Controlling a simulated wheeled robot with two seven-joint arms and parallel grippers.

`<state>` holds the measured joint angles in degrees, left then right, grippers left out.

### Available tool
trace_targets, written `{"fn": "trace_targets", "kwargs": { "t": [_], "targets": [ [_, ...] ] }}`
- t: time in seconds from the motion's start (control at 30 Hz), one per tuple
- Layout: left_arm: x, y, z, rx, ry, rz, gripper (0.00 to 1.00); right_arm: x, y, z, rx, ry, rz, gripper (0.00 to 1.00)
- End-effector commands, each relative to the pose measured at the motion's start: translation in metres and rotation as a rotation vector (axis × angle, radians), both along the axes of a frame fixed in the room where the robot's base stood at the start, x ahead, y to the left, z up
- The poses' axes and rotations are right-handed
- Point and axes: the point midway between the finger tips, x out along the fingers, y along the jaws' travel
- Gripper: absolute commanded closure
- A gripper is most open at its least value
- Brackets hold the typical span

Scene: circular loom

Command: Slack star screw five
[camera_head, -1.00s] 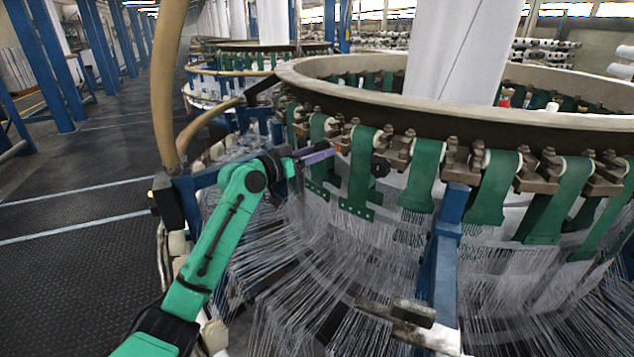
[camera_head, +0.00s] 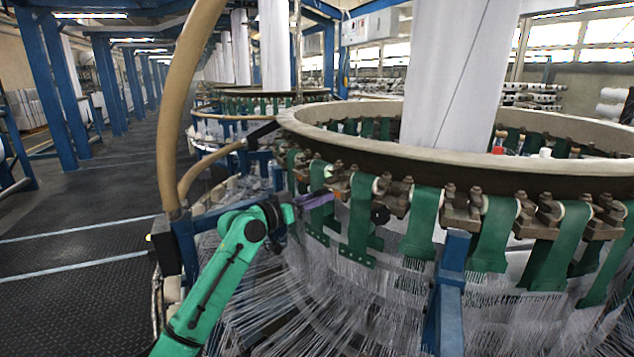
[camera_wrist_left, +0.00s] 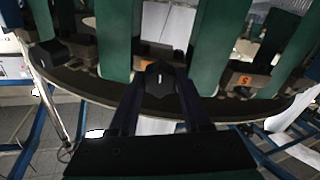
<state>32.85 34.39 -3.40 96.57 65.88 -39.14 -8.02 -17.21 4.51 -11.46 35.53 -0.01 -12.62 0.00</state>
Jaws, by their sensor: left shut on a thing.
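My left gripper (camera_head: 318,199) reaches the loom's ring from the left, with its purple fingers among the green straps. In the left wrist view, its two dark fingers (camera_wrist_left: 161,88) are closed around a dark star screw (camera_wrist_left: 160,77). The screw sits in front of a clamp block between two green straps. An orange tag marked 5 (camera_wrist_left: 244,80) is on the block to the right in that view. Part of another orange patch shows behind the held screw, too hidden to read. A black knob (camera_head: 380,214) shows on the ring right of my gripper in the head view.
Green straps (camera_head: 418,222) and metal clamp blocks (camera_head: 461,208) line the ring (camera_head: 330,134) closely. A blue post (camera_head: 452,270) stands in front. White threads (camera_head: 270,300) fan out below. A tan hose (camera_head: 166,120) rises at the left, with open floor beyond.

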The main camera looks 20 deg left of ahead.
Motion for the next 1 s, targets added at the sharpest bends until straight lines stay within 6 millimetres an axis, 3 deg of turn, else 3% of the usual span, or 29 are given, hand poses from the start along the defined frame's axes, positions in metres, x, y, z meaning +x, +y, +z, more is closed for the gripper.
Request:
{"fn": "trace_targets", "kwargs": {
  "t": [0.03,0.17,0.2,0.27,0.57,1.0],
  "targets": [
    [0.000,-0.001,0.016,-0.118,0.066,-0.002,1.00,0.000,-0.001,0.038,-0.001,0.000,0.000,0.50],
    [0.000,-0.001,0.013,-0.417,0.203,-0.002,1.00,0.000,-0.002,0.072,-0.002,0.000,0.001,0.50],
    [0.000,-0.001,0.002,-0.441,0.213,-0.002,0.44,0.000,-0.002,0.063,-0.003,-0.001,0.001,0.50],
    [0.000,-0.001,-0.002,-0.433,0.207,-0.002,0.24,0.001,-0.003,0.057,-0.004,-0.001,0.002,0.50],
    [-0.001,0.000,-0.001,-0.429,0.202,-0.001,0.24,0.000,-0.003,0.055,-0.004,-0.001,0.001,0.50],
    [-0.063,0.028,-0.002,-0.425,0.201,-0.001,0.24,0.000,0.000,0.041,0.000,0.000,0.000,0.50]
  ]
}}
